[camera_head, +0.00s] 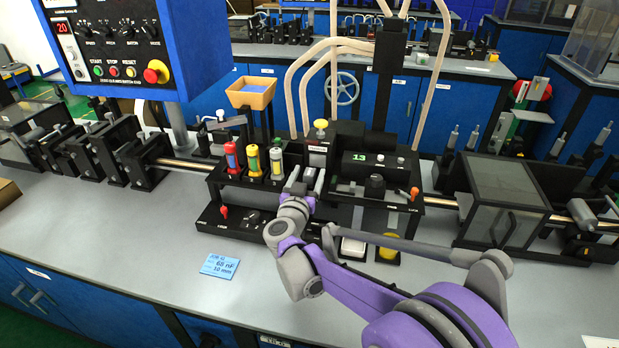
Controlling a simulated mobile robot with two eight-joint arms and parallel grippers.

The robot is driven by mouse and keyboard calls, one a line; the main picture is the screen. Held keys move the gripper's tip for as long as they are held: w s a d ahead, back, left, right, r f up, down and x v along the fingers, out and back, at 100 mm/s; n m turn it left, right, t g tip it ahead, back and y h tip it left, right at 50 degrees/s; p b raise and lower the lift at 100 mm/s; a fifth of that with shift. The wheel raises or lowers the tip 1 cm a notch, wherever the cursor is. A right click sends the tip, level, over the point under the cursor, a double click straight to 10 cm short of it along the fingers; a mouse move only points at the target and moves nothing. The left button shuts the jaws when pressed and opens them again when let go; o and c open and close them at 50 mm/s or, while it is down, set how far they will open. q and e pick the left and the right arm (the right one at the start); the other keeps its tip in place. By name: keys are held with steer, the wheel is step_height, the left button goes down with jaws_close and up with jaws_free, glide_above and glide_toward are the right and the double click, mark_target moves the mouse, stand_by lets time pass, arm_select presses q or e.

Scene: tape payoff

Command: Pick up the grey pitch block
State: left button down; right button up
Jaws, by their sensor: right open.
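I cannot tell for certain which piece is the grey pitch block. A pale grey-white block (353,248) sits in the black front tray, partly behind my right arm, beside a yellow piece (388,250). My right gripper (306,180) is open at the front of the black machine, to the right of the coloured cylinders and away from the pale block. Its small fingers blend with the machine parts behind them, and I see nothing clearly held. My left gripper is not in view.
Red, yellow and grey-topped cylinders (253,161) stand in a black rack. A blue job card (220,265) reading 10 mm lies on the grey bench (120,240). A blue control box (110,45) hangs at upper left. A clear-sided box (500,200) stands at right.

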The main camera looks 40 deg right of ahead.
steer(key=shift+w+d, duration=0.25)
steer(key=shift+d, duration=0.1)
steer(key=shift+c, duration=0.2)
jaws_close()
